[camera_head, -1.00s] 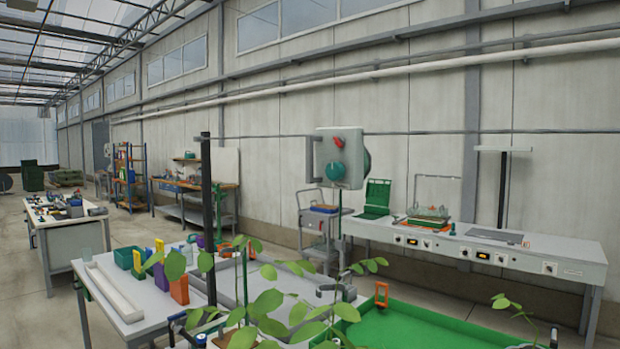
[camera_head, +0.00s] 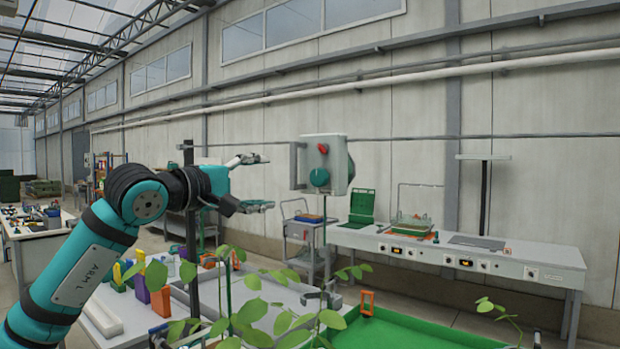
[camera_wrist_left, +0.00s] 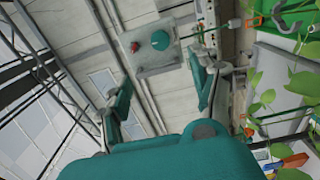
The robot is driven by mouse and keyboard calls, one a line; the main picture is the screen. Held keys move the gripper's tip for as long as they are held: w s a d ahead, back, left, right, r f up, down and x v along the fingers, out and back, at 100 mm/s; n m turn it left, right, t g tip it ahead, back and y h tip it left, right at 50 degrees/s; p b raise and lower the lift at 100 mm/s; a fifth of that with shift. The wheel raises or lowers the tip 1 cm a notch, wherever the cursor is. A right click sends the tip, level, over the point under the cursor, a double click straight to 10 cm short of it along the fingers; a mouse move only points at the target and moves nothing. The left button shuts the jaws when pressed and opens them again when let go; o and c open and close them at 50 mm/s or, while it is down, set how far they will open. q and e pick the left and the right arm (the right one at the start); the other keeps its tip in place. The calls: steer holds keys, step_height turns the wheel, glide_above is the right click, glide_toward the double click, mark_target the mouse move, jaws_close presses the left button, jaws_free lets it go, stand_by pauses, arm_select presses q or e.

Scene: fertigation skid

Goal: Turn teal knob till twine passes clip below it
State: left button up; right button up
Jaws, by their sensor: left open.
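The teal knob (camera_head: 319,177) is on the front of a grey box (camera_head: 338,150), below a red knob (camera_head: 323,149). In the wrist view the teal knob (camera_wrist_left: 160,40) and red knob (camera_wrist_left: 135,47) lie ahead, beyond my fingers. A thin green line (camera_head: 324,232) hangs below the box and looks like the twine; I cannot make out the clip on it. My left gripper (camera_head: 262,182) is open and empty, left of the box and apart from the knob. It also shows in the wrist view (camera_wrist_left: 158,88), fingers spread. My right gripper is not in view.
Leafy plants (camera_head: 255,310) stand in the foreground below my left arm. A green tray (camera_head: 400,332) with an orange frame (camera_head: 367,303) is at lower right. A long white bench (camera_head: 470,256) runs along the wall behind. The space between my gripper and the box looks clear.

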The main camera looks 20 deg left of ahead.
mark_target(316, 179)
arm_select(q)
steer(key=p+x, duration=0.6)
steer(key=x, duration=0.9)
steer(key=shift+w+d, duration=0.1)
steer(key=shift+d, duration=0.1)
steer(key=shift+w+d+f+p, duration=0.1)
steer(key=shift+w+d+p, duration=0.1)
steer(key=shift+w+p, duration=0.3)
steer(key=c, duration=1.2)
steer(key=shift+o, duration=0.2)
steer(key=shift+f+b, duration=0.1)
steer(key=shift+b, duration=0.2)
